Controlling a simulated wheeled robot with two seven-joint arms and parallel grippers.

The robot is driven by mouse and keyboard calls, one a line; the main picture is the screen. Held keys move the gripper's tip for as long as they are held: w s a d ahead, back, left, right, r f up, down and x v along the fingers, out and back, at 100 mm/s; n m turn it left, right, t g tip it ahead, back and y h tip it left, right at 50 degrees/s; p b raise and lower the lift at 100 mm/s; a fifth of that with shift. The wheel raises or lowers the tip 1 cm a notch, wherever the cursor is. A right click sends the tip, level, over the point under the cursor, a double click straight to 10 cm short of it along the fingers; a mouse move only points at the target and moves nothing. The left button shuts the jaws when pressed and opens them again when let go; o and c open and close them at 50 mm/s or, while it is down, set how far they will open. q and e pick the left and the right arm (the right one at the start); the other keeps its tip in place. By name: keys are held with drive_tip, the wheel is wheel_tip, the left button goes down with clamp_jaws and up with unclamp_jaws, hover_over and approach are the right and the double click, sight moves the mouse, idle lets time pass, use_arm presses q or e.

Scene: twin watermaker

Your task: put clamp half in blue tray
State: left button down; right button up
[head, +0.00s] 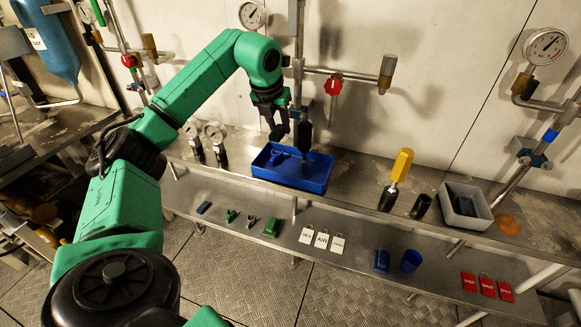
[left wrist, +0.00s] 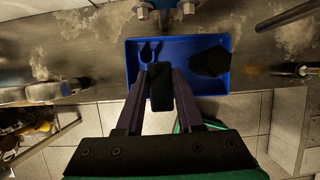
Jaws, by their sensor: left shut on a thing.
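The blue tray (head: 318,183) sits on the upper steel shelf in the middle of the head view. It also shows in the left wrist view (left wrist: 132,72), with a small dark blue piece (left wrist: 150,50) and a dark block (left wrist: 210,62) within its outline. My left gripper (head: 278,132) hangs above the tray's back left part. It is shut on a small dark piece, seen between the fingers in the left wrist view (left wrist: 160,90), which I take to be the clamp half. The fingers hide part of it. My right gripper is not in view.
A yellow-handled tool (head: 400,168) and a grey bin (head: 482,222) are to the right. The lower shelf carries small parts and tags (head: 321,239).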

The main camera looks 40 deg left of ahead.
sight(273, 139)
use_arm(q)
wheel_tip(273, 139, down, 12)
drive_tip(key=shift+d, duration=0.15)
drive_tip(key=shift+w+f, duration=0.1)
drive_tip(key=shift+f, duration=0.25)
drive_tip(key=shift+f, duration=0.1)
drive_tip(key=c, duration=0.8)
unclamp_jaws()
drive_tip(key=shift+r, duration=0.25)
drive_tip(key=b+v, duration=0.1)
drive_tip(key=v, duration=1.1)
drive_tip(key=shift+d, duration=0.1)
